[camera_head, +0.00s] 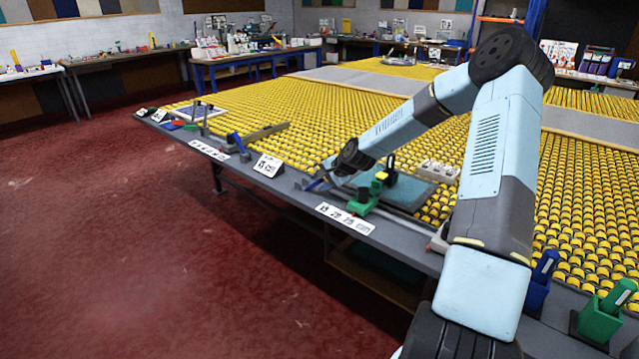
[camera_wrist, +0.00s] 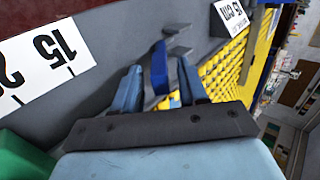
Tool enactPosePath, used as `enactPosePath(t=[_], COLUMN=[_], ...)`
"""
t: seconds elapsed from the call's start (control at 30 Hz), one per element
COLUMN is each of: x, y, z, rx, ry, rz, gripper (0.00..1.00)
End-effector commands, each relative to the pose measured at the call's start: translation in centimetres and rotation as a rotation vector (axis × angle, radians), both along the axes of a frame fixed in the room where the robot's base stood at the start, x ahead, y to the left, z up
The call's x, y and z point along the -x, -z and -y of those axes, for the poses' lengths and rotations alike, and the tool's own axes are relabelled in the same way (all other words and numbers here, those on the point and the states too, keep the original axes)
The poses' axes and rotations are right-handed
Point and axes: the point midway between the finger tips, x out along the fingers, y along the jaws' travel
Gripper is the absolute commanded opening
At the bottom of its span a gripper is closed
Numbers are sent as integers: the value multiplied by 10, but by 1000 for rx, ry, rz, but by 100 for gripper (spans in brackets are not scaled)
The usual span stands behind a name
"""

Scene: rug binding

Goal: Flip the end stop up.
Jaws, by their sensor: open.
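A blue upright tab, which looks like the end stop (camera_wrist: 159,65), shows in the wrist view with grey blocks beside it. My gripper (camera_wrist: 158,76) is open, with one light blue finger on each side of the tab. The tab's lower part is hidden behind the gripper, and I cannot tell whether the fingers touch it. In the head view my gripper (camera_head: 317,184) is low at the table's front edge, between two white scale labels. There the tab is too small to tell from the fingers.
The grey table edge carries a scale label (camera_head: 345,217) and a second label (camera_head: 267,165). A green clamp (camera_head: 364,200) stands right of my gripper. A blue lever (camera_head: 237,142) and wooden bar (camera_head: 266,132) lie further left. Yellow rollers (camera_head: 330,110) fill the tabletop.

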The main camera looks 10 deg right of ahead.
Motion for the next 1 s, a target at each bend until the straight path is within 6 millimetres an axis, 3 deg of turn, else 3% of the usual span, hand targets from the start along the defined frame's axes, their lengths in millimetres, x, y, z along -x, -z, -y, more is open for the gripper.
enactPosePath(t=[0.47,0.9,1.0], x=[-6,-6,-5], y=[7,7,7], z=[-4,-4,-4], rx=[1,1,1], ry=[1,0,0], rz=[0,-1,-1], gripper=[42,0,0])
